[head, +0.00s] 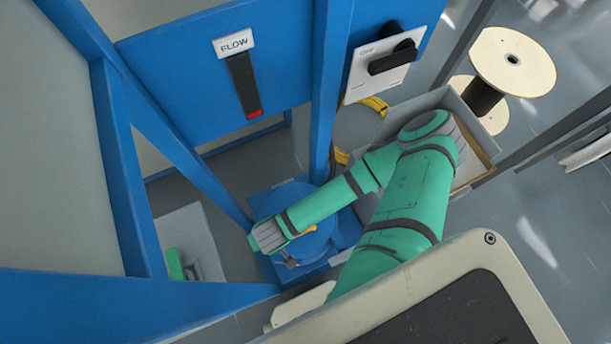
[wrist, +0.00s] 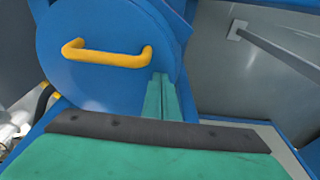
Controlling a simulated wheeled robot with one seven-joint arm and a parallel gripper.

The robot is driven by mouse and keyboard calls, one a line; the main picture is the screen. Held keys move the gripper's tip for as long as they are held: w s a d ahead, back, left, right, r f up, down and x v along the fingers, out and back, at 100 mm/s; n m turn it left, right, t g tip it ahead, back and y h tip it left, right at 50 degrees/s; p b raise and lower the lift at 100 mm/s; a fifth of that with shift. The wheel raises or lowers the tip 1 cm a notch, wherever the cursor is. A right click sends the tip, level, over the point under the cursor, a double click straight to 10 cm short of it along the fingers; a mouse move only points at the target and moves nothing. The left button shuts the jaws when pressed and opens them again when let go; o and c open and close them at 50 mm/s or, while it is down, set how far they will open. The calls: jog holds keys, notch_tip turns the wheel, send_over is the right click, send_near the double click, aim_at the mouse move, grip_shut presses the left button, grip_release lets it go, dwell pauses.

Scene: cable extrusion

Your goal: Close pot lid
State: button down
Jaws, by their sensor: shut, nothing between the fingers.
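The blue round pot lid (wrist: 105,45) with a yellow bar handle (wrist: 105,54) fills the upper left of the wrist view. Its flat face is turned toward the wrist camera. In the head view the blue pot (head: 292,208) stands low behind the blue frame, partly covered by my green arm; how far its lid is open cannot be told. My gripper (wrist: 161,78) shows in the wrist view with its two green fingers together and empty. The fingertips overlap the lid's lower right edge, right of and below the handle; contact cannot be told. In the head view my fingers are not clearly visible.
Blue frame posts (head: 321,90) stand close to my arm. A panel carries a FLOW lever (head: 244,85) with a red tip and a black OFF switch (head: 393,57). A grey bin (head: 480,115) and a cable spool (head: 513,60) stand at the right.

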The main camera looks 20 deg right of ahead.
notch_tip(320, 180, up, 8)
jog(key=shift+r, duration=0.2)
dwell(0.6)
dwell(0.5)
